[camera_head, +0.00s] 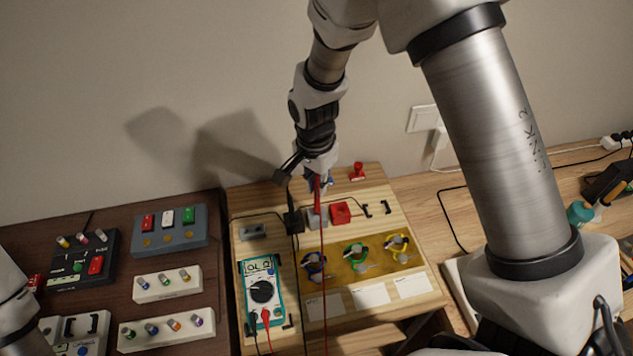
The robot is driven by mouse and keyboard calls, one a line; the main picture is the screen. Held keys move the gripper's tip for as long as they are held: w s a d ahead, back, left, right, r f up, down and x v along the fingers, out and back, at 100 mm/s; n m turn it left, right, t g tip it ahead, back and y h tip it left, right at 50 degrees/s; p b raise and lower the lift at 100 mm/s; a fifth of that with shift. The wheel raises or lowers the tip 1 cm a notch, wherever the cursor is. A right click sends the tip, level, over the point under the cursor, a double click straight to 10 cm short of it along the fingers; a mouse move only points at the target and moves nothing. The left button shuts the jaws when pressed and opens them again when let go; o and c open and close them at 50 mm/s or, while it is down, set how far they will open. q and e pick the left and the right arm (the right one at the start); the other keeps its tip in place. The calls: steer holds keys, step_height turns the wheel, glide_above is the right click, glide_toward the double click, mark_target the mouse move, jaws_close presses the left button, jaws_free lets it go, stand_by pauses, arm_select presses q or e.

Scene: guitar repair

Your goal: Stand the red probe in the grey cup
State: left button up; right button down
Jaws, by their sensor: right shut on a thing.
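My right gripper (317,181) comes down from above at the back of the wooden board and is shut on the red probe (318,197). The probe is roughly upright, with its lower part in line with the grey cup (317,219). I cannot tell whether its tip is inside the cup or in front of or above it. A thin red lead runs down the picture from there. The red cup (340,212) stands just right of the grey one. Only a link of my left arm shows at the lower left; its gripper is out of view.
A teal multimeter (263,289) lies at the board's front left. A black cable and block (294,222) are left of the grey cup. Three coloured rings (355,255) sit in front of the cups. Panels with buttons (169,229) lie on the dark table to the left.

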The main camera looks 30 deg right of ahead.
mark_target(317, 178)
steer(key=shift+f+b, duration=0.6)
steer(key=shift+f, duration=0.85)
steer(key=c, duration=0.7)
jaws_free()
steer(key=shift+r, duration=0.1)
step_height(317, 178, up, 7)
steer(key=p, duration=0.6)
steer(key=shift+p, duration=0.35)
